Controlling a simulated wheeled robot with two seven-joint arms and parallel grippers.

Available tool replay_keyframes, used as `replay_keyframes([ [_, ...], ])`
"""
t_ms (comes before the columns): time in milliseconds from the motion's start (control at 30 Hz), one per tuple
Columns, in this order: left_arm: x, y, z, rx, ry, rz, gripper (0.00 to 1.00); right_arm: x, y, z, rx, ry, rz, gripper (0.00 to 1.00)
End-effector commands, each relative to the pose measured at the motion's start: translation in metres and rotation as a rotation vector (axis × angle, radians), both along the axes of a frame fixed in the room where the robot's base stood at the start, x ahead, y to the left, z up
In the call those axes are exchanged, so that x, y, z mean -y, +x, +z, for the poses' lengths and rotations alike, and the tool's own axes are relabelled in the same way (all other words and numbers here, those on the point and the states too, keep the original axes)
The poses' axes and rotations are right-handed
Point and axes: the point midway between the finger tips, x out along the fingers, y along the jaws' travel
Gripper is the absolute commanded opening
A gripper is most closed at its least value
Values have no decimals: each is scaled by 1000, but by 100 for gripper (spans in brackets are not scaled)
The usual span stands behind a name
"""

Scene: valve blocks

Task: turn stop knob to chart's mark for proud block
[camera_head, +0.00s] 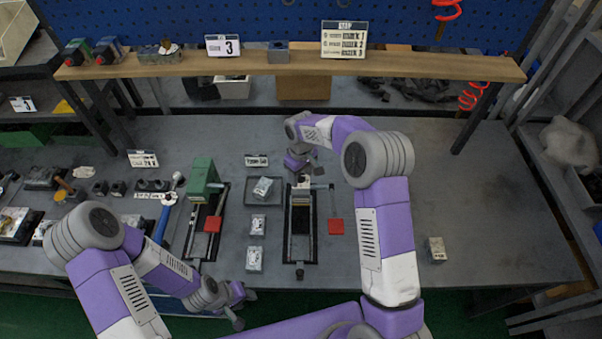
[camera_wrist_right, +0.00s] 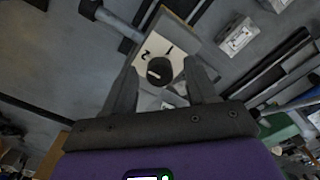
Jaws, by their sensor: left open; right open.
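The stop knob (camera_wrist_right: 159,70) is a dark round knob on a pale plate (camera_wrist_right: 172,42) with the figures 1 and 2 visible; the rest of the plate is hidden. My right gripper (camera_wrist_right: 160,82) is open, its fingers on either side of the knob; I cannot tell if they touch it. In the head view my right gripper (camera_head: 300,168) is at the far end of the middle fixture (camera_head: 301,225). The chart (camera_head: 344,40) on the shelf lists marks 1, 2 and 3; its smaller words are blurred. My left gripper (camera_head: 236,302) is open and empty near the front edge.
Pale blocks lie in a grey tray (camera_head: 249,203), below it (camera_head: 258,224), (camera_head: 254,258), and alone at right (camera_head: 437,249). A green-topped fixture (camera_head: 204,180) stands left. Red pads (camera_head: 335,226) lie beside the fixtures. The table's right side is mostly clear.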

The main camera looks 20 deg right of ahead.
Motion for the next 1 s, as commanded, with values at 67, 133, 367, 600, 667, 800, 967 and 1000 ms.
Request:
replay_keyframes([
  [67, 0, 0, 0, 0, 0, 0, 43, 0, 0, 0, 0, 0, 0, 57],
  [133, 0, 0, 0, 0, 0, 0, 43, 0, 0, 0, 0, 0, 0, 57],
  [367, 0, 0, 0, 0, 0, 0, 43, 0, 0, 0, 0, 0, 0, 22],
  [600, 0, 0, 0, 0, 0, 0, 43, 0, 0, 0, 0, 0, -2, 1],
  [667, 0, 0, -1, 0, 0, 0, 43, 0, 0, 0, 0, 0, -7, 1],
  [800, 0, 0, -2, 0, 0, 0, 43, 0, 0, 0, 0, 0, -40, 1],
  [967, 0, 0, -6, 0, 0, 0, 43, 0, 0, 0, 1, -1, -119, 1],
  [1000, 0, 0, -7, 0, 0, 0, 43, 0, 0, 0, 1, -1, -147, 1],
])
